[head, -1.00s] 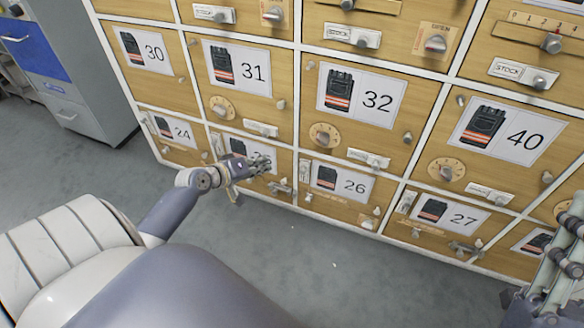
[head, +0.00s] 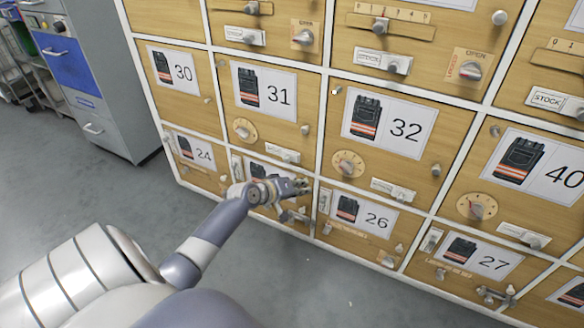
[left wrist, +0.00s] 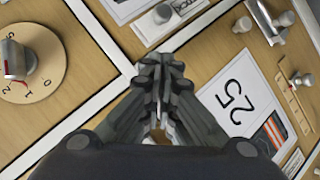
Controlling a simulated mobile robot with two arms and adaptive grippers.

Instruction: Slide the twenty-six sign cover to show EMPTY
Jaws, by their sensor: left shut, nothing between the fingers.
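Door 26 (head: 347,240) is a wooden panel in the lower row, with a vest picture and a white label (head: 365,215). My right gripper is out of view.
Door 25's label (left wrist: 240,98) is beside the fingers. Above are door 31's STOCK sign (head: 283,155) and door 32's dial (head: 348,164) and sign (head: 393,189). Door 27 (head: 430,268) is on the right. Grey floor lies clear in front.

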